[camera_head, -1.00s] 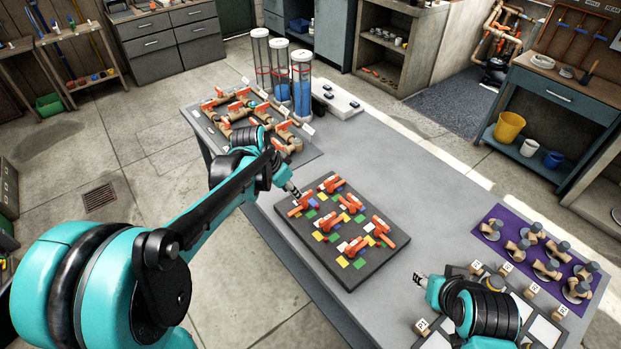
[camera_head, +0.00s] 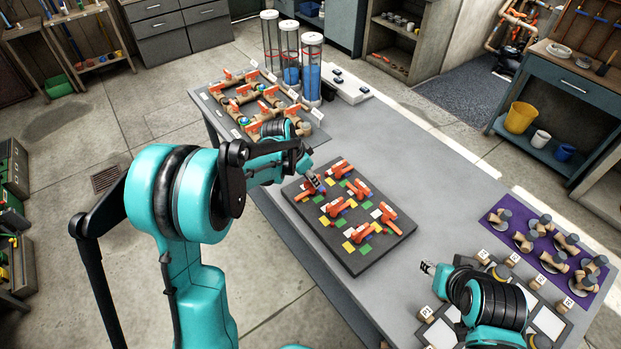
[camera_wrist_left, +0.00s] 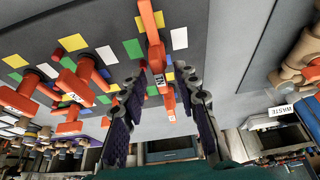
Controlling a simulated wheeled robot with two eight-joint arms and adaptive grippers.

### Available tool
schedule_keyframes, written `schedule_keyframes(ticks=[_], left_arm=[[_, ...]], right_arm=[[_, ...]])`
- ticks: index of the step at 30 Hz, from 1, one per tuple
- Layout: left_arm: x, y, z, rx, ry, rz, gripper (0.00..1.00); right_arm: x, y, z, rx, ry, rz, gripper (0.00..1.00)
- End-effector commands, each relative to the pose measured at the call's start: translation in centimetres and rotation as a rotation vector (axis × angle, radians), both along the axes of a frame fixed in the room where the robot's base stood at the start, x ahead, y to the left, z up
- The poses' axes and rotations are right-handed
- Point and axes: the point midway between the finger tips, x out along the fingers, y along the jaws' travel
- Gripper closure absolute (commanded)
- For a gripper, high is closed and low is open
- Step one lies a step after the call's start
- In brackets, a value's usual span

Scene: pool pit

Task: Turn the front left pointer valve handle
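A dark board (camera_head: 318,228) on the grey table carries several orange pointer valves among coloured squares. My left gripper (camera_head: 316,183) is over the board's left corner, at the valve there. In the left wrist view, my left gripper's two fingers (camera_wrist_left: 166,108) are spread, one on each side of an orange valve handle (camera_wrist_left: 158,62) labelled "IN". The handle lies between them; I cannot tell whether a finger touches it.
A pipe board with orange handles (camera_head: 245,98) and clear cylinders (camera_head: 290,55) stand behind on the left. A purple mat (camera_head: 497,232) with several fittings lies on the right. In the wrist view, neighbouring orange valves (camera_wrist_left: 78,82) sit left of my fingers. Bare table lies right of the board.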

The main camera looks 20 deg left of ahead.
Motion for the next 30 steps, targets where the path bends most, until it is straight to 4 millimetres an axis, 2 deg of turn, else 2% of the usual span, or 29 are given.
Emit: schedule_keyframes(ticks=[4,5,8,20,30], left_arm=[[-0.01,-0.01,0.05,0.000,0.000,0.000,0.69],[-0.01,0.00,0.05,0.000,0.000,0.000,0.74],[-0.02,0.00,0.06,0.000,0.000,0.000,1.00],[-0.03,-0.02,0.08,0.000,0.000,0.023,1.00],[-0.11,-0.21,0.08,0.001,-0.001,0.215,1.00]], right_arm=[[0.01,0.00,0.04,0.000,0.000,0.000,0.60],[0.01,0.00,0.04,0.000,0.000,0.000,0.60],[0.01,0.00,0.04,0.000,0.000,0.000,0.60],[0.00,0.00,0.03,0.000,0.000,0.000,0.60],[0.00,0.00,-0.04,0.000,0.000,0.000,0.60]])
